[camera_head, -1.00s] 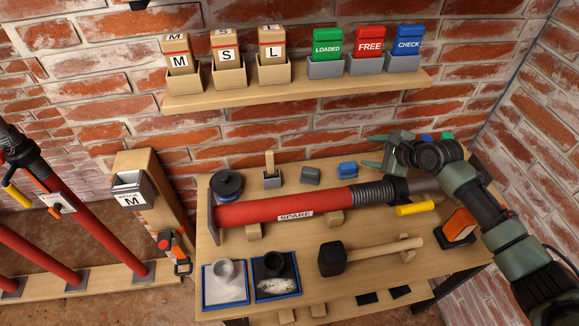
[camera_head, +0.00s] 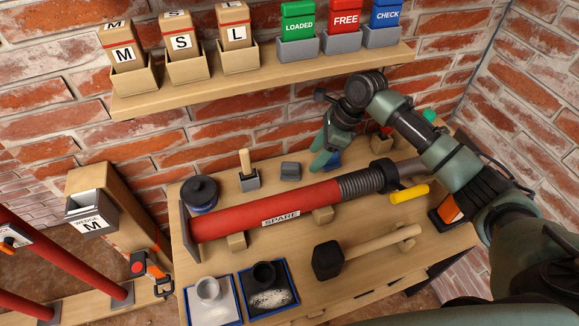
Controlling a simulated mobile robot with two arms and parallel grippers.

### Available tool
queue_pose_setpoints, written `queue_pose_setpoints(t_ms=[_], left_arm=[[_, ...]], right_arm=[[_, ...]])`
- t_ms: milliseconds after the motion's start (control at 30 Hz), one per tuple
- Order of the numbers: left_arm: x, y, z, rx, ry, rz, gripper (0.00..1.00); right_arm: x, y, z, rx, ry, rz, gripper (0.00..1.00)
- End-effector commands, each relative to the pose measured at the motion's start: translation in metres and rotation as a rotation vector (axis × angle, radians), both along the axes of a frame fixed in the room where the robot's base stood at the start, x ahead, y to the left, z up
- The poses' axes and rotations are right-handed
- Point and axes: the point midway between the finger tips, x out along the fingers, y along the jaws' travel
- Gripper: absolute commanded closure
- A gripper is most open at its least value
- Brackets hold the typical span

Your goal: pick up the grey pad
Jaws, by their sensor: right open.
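The grey pad (camera_head: 291,171) is a small dark grey block lying on the back part of the wooden table, behind the red tube marked SPARE. It is fully visible, and nothing touches it. My right gripper (camera_head: 321,158) is open and empty, just to the right of the pad, with its green fingers pointing down and left. I cannot tell its exact height above the table. A blue pad (camera_head: 333,161) is partly hidden behind these fingers. My left gripper is not in view.
A small grey holder with a wooden peg (camera_head: 249,180) stands left of the pad. The red tube (camera_head: 265,213) lies in front on wooden supports. A mallet (camera_head: 328,260) lies nearer. The shelf (camera_head: 270,75) with boxes overhangs the back.

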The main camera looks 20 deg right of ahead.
Motion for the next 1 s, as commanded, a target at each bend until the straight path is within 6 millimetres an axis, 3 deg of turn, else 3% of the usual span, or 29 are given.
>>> queue_pose_setpoints(t_ms=[100,233,433,700,1000], left_arm=[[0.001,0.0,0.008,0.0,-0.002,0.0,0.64],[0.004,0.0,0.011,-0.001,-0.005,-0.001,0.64],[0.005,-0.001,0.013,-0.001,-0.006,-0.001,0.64],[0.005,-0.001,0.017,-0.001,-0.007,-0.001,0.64],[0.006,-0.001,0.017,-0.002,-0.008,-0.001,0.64]], right_arm=[[0.009,0.023,0.003,0.001,-0.002,0.001,0.47],[0.014,0.037,0.001,0.001,0.0,0.0,0.47],[0.017,0.045,-0.007,0.0,0.002,-0.001,0.47],[0.022,0.057,-0.042,-0.001,0.001,-0.002,0.47],[0.022,0.059,-0.047,-0.001,-0.002,-0.001,0.47]])
